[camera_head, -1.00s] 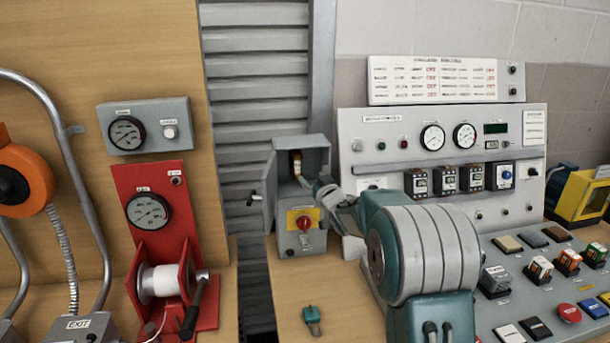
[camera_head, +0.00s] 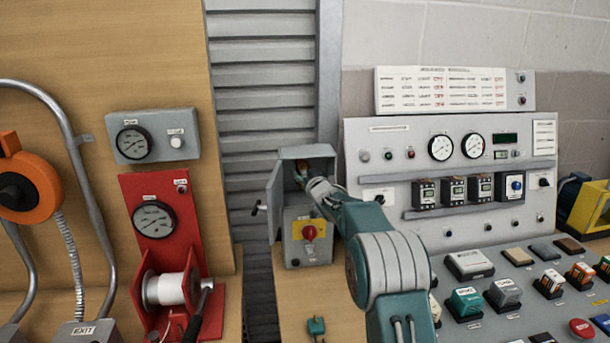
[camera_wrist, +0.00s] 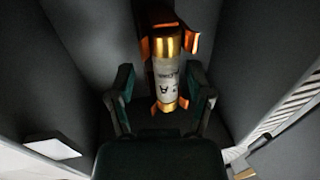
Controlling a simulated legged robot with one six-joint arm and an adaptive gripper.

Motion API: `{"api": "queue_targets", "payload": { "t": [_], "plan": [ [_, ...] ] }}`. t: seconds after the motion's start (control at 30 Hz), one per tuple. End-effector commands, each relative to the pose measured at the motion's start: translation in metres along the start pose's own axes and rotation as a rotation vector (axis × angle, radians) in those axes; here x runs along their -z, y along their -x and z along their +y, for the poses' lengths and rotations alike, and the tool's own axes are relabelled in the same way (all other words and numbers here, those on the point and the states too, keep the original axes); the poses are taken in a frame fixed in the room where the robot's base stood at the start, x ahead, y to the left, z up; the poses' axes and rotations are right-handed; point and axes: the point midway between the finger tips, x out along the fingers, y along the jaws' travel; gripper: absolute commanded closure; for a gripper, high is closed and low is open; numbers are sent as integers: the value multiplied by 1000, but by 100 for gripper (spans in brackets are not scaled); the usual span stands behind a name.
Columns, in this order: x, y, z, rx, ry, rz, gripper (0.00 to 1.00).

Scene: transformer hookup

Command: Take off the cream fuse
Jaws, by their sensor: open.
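The cream fuse (camera_wrist: 167,80), a cream cylinder with brass end caps and dark lettering, stands upright in copper clips in the wrist view. It sits inside the grey fuse box (camera_head: 308,153), whose upper compartment is open. My gripper (camera_wrist: 166,97) is open, with one dark green finger on each side of the lower part of the fuse. I see a gap at the left finger; I cannot tell whether the right finger touches. In the head view my arm reaches into the box and mostly hides the fuse.
The box's open door stands at its left. A red rotary switch (camera_head: 309,232) on a yellow plate is below the opening. A control panel (camera_head: 440,206) stands to the right. A small green object (camera_head: 316,326) lies on the bench. The compartment walls are close around my gripper.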

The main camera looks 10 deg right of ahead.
Motion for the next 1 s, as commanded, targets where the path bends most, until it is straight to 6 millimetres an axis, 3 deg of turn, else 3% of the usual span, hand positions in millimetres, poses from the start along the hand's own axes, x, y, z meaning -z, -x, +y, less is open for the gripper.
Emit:
{"api": "queue_targets", "payload": {
  "t": [0.17,0.2,0.33,0.37,0.5,0.53,0.57,0.6,1.0],
  "plan": [
    [0,0,-1,0,0,0,34],
    [0,0,0,0,0,0,38],
    [0,0,0,0,0,0,96],
    [0,0,1,0,0,0,100],
    [0,0,0,0,-1,0,100],
    [0,0,0,0,-1,0,81],
    [0,0,0,0,0,0,94],
    [0,0,0,0,0,0,100],
    [0,6,-1,0,-1,-2,100]
  ]
}}
